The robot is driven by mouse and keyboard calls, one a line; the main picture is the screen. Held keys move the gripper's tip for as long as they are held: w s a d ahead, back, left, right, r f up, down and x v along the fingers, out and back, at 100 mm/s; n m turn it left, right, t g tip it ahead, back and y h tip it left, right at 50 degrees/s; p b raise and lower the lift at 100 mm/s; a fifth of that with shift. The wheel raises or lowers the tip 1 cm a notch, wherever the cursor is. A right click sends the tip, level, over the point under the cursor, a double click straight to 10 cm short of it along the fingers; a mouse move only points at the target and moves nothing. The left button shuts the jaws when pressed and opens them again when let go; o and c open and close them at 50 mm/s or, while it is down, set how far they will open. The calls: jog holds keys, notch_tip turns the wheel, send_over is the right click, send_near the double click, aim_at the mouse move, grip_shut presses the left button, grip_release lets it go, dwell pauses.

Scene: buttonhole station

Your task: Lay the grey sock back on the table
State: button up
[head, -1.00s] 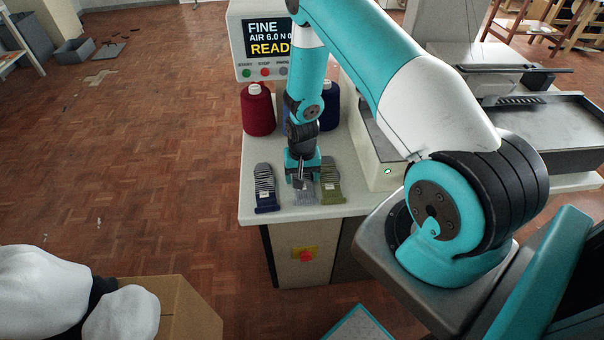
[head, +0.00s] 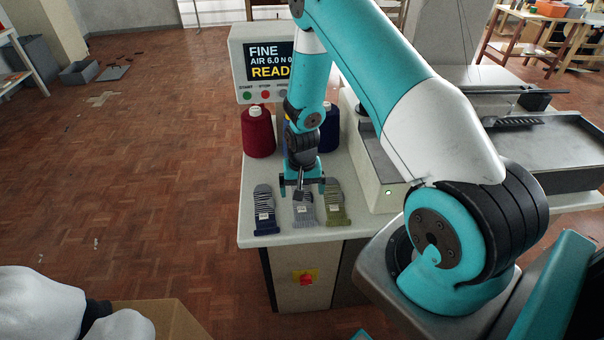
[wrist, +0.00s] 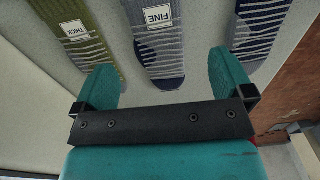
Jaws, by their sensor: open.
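The grey sock (head: 304,213) lies flat on the white table (head: 285,240), between the other two socks. My gripper (head: 301,188) is open and empty above the sock's far end. In the wrist view its teal fingers (wrist: 167,74) stand wide apart, one on each side of the sock's lower end, with no finger touching it that I can see.
A navy striped sock (head: 264,210) lies to the left and an olive sock (head: 335,205) to the right. A red thread cone (head: 257,135) and a blue one (head: 329,130) stand behind. The display panel (head: 262,65) reads FINE and READ, partly covered by my arm.

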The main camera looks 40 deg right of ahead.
notch_tip(320, 180, up, 9)
jog(key=b, duration=0.1)
jog(key=s+a+r+n+y, duration=0.1)
jog(key=s+a+r+n, duration=0.15)
jog(key=a+r, duration=0.45)
jog(key=s+a+r+n+y, duration=0.1)
jog(key=s+a+r+n, duration=0.15)
jog(key=a+r, duration=0.45)
jog(key=s+a+r+n+y, duration=0.1)
jog(key=s+a+r+n, duration=0.3)
jog(key=s, duration=0.4)
jog(key=s+a+r+n+y, duration=0.1)
jog(key=s+a+r+n, duration=0.4)
jog(key=s+r, duration=0.2)
jog(key=shift+s+a, duration=0.4)
jog(key=shift+s, duration=0.3)
